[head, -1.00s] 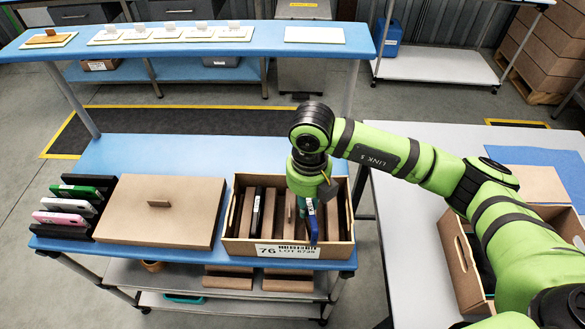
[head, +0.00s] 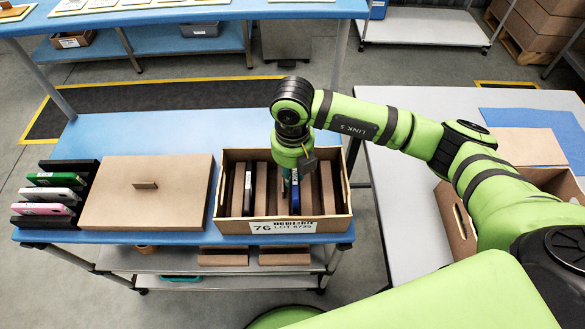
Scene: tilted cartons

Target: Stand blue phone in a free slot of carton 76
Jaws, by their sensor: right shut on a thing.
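Carton 76 (head: 331,228) is an open brown box with a white label on its front wall, near the right end of the blue table. Upright brown dividers split it into slots. A dark phone with a pale edge (head: 248,192) stands in a slot on the left. My right gripper (head: 291,178) reaches down into the carton, its fingers mostly hidden by the wrist. It is shut on the blue phone (head: 295,200), which is upright between two dividers right of the middle. Whether the phone touches the slot floor is hidden. My left gripper is out of view.
A closed brown lid (head: 150,210) with a small handle lies left of the carton. Further left, a dark rack holds several phones, including a green one (head: 53,179) and a pink one (head: 42,209). A second carton (head: 456,222) stands on the right table.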

